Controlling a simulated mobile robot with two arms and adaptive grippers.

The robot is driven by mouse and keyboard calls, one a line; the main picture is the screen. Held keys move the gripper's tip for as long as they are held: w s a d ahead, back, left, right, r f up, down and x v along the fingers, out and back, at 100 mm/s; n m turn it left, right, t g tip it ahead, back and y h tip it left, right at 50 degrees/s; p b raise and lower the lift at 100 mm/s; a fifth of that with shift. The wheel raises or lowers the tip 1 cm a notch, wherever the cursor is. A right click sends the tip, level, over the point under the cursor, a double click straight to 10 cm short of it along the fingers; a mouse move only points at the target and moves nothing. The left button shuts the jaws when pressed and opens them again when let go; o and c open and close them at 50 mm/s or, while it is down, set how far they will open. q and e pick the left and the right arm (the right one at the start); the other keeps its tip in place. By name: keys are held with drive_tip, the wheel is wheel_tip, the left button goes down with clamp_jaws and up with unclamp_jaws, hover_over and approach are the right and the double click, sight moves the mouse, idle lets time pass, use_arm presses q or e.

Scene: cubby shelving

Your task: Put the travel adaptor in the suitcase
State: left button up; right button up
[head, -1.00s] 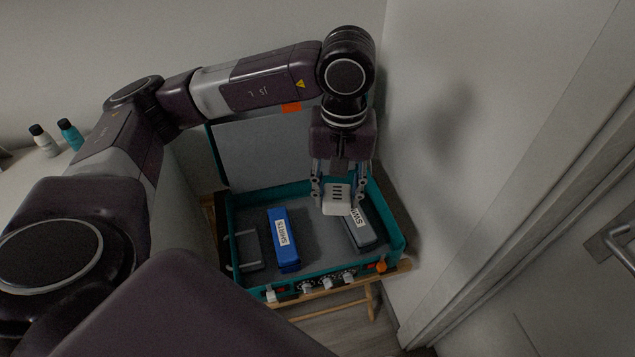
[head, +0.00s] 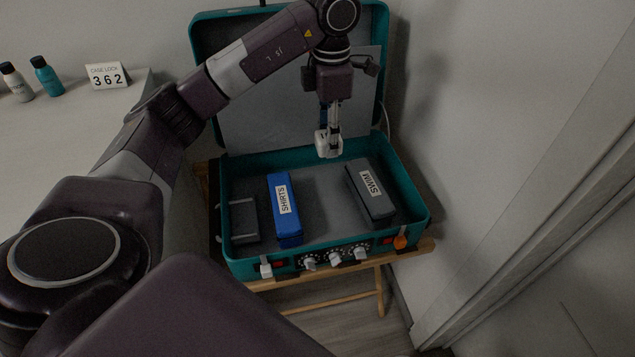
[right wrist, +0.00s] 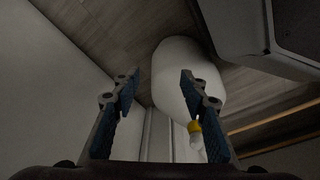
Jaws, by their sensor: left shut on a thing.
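The teal suitcase (head: 408,190) stands open on a wooden stand, its lid (head: 205,45) raised at the back. My left gripper (head: 330,135) is shut on the white travel adaptor (head: 328,146) and holds it above the back part of the suitcase. The adaptor appears clear of the packed items. My right gripper (right wrist: 158,100) shows in the right wrist view, open and empty, with its fingers apart.
In the suitcase lie a blue SHIRTS pack (head: 285,225), a dark grey SWIM pack (head: 370,193) and a grey framed item (head: 243,220). Bare floor shows between SHIRTS and SWIM. A CASE LOCK 362 sign (head: 107,76) and two bottles stand on the left counter. A wall is close on the right.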

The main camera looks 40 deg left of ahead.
use_arm(q)
wheel_tip(320, 180, down, 6)
drive_tip(key=b, duration=0.3)
hover_over(326, 206)
wheel_tip(326, 206, down, 9)
drive_tip(key=shift+f, duration=0.1)
wheel_tip(326, 206, down, 5)
drive_tip(key=shift+r+b, duration=0.1)
drive_tip(key=shift+b, duration=0.4)
use_arm(e)
drive_tip(key=w+r, duration=0.4)
drive_tip(key=r, duration=0.9)
drive_tip(key=shift+a+r+t, duration=0.15)
drive_tip(key=shift+r+t, duration=0.05)
drive_tip(key=shift+t, duration=0.2)
drive_tip(key=shift+r, duration=0.1)
use_arm(q)
drive_tip(key=o, duration=1.2)
drive_tip(key=shift+c, duration=0.2)
use_arm(e)
drive_tip(key=shift+w+r, duration=0.1)
drive_tip(key=shift+r, duration=0.1)
use_arm(q)
wheel_tip(326, 206, up, 12)
drive_tip(key=p, duration=0.2)
use_arm(e)
wheel_tip(326, 206, down, 7)
drive_tip(key=s, duration=0.1)
